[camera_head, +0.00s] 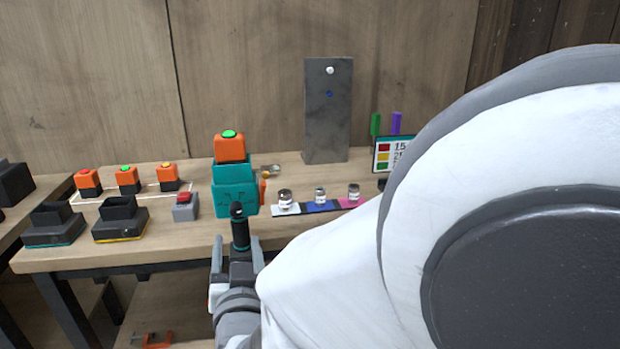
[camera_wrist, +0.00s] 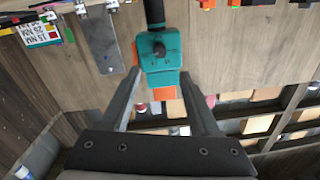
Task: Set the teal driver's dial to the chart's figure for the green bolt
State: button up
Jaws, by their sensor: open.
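The teal driver (camera_head: 235,190) stands on the bench with an orange battery with a green top (camera_head: 230,147) on it. A dark round knob (camera_wrist: 160,49) on its teal body looks like the dial; its setting is too small to read. My gripper (camera_head: 238,257) is open in front of the driver. In the wrist view the driver's teal body (camera_wrist: 163,64) lies between and beyond the two fingers, with no clear contact. The chart (camera_head: 385,154) has red, yellow and green rows; my arm partly hides it. It also shows tilted in the wrist view (camera_wrist: 38,33). I cannot make out the green bolt.
A grey panel (camera_head: 328,125) carries a white and a blue bolt. Sockets stand on a coloured strip (camera_head: 320,207) right of the driver. Orange batteries (camera_head: 127,177), black chargers (camera_head: 120,217) and a grey red-button box (camera_head: 185,207) stand to the left. My arm covers the right side.

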aim_at(236, 213)
jog(key=x, duration=1)
jog(key=shift+w+f+b, duration=0.1)
jog(key=shift+f+b, duration=0.1)
jog(key=shift+b, duration=0.1)
grip_shut()
